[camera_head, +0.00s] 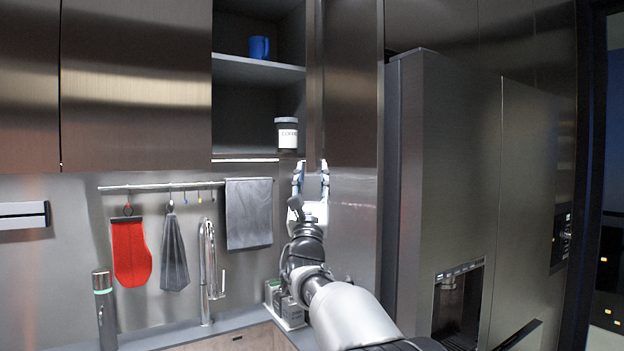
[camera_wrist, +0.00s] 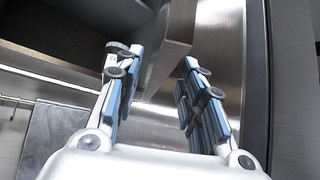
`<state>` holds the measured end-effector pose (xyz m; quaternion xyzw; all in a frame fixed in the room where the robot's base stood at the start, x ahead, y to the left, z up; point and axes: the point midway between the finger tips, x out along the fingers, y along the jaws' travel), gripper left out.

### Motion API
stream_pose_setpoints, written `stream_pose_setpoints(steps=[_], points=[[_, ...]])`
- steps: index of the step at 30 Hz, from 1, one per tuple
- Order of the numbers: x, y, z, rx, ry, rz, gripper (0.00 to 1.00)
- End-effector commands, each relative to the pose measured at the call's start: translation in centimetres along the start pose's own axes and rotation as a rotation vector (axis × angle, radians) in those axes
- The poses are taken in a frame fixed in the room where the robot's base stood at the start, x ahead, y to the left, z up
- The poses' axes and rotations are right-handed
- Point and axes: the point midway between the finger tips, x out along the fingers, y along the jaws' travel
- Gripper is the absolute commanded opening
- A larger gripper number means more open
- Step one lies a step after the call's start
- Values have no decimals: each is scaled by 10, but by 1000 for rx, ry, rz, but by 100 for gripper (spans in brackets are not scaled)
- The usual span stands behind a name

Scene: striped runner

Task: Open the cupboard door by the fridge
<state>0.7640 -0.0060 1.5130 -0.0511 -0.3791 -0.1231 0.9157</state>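The cupboard (camera_head: 258,72) by the fridge (camera_head: 450,170) shows its shelves, with a blue mug (camera_head: 259,47) above and a coffee jar (camera_head: 287,134) below. Its door (camera_head: 314,80) appears swung out, seen nearly edge-on at the cupboard's right side. My gripper (camera_head: 311,172) points up just under the door's lower end. In the wrist view the fingers are spread apart, and the door's lower corner (camera_wrist: 178,42) shows in the gap beyond the fingertips. I cannot tell whether a finger touches it. Nothing is held.
A tall metal panel (camera_head: 352,220) stands close right of my gripper, beside the fridge. A rail with a red mitt (camera_head: 131,250), a grey cloth and a towel (camera_head: 249,213) hangs at left. A tap (camera_head: 208,270) and a small box of items (camera_head: 286,303) stand below.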

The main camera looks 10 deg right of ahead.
Motion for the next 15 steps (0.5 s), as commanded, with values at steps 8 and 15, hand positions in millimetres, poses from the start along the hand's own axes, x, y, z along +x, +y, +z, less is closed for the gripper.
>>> stream_pose_setpoints(steps=[8, 15], points=[[-10, 1, 0, 0, 2, -1, 37], [-48, 1, 0, 0, 5, -3, 37]])
